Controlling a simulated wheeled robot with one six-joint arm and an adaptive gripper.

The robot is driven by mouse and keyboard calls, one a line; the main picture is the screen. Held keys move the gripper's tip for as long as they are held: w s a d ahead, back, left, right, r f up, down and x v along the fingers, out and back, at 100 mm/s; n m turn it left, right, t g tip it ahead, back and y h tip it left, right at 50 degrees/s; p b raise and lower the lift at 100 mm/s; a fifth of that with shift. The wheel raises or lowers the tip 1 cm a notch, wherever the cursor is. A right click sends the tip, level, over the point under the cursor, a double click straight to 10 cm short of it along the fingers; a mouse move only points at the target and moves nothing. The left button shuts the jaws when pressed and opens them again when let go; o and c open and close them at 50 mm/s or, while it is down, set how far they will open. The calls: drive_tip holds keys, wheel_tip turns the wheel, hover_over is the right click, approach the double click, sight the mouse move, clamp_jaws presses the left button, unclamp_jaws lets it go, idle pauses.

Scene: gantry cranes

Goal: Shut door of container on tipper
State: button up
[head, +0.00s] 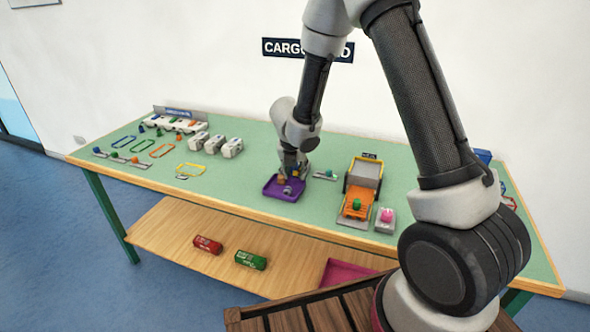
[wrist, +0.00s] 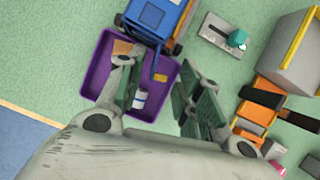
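The tipper (head: 361,190) stands on the green table to the right of my gripper. It has a grey, box-like body with yellow edging and an orange part at its front with a green knob. In the wrist view the grey body (wrist: 292,58) is at the upper right and the orange part (wrist: 252,112) below it. I cannot make out which part is the container's door or how it stands. My gripper (head: 291,174) is over the purple tray (head: 271,190), apart from the tipper. In the wrist view its fingers (wrist: 160,95) are spread, with nothing visibly held.
The tray holds a small white-and-blue cylinder (wrist: 139,98) and other small pieces. A blue wheeled thing (wrist: 155,16) is at the tray's far edge. A grey plate with a teal knob (wrist: 236,38) lies between tray and tipper. A pink-knobbed block (head: 386,217) stands right of the tipper.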

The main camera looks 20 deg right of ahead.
clamp_jaws()
drive_tip(key=m, duration=0.2)
drive_tip(key=a+m+h, duration=0.1)
drive_tip(key=shift+w+a+g, duration=0.1)
drive_tip(key=shift+w+g, duration=0.15)
drive_tip(key=shift+g, duration=0.05)
drive_tip(key=shift+w+a+m+g+h, duration=0.25)
drive_tip(key=shift+m+g+h, duration=0.1)
drive_tip(key=shift+m, duration=0.8)
drive_tip(key=shift+w+a+m+g+h, duration=0.25)
drive_tip(key=shift+m+g, duration=0.1)
drive_tip(key=shift+m, duration=0.8)
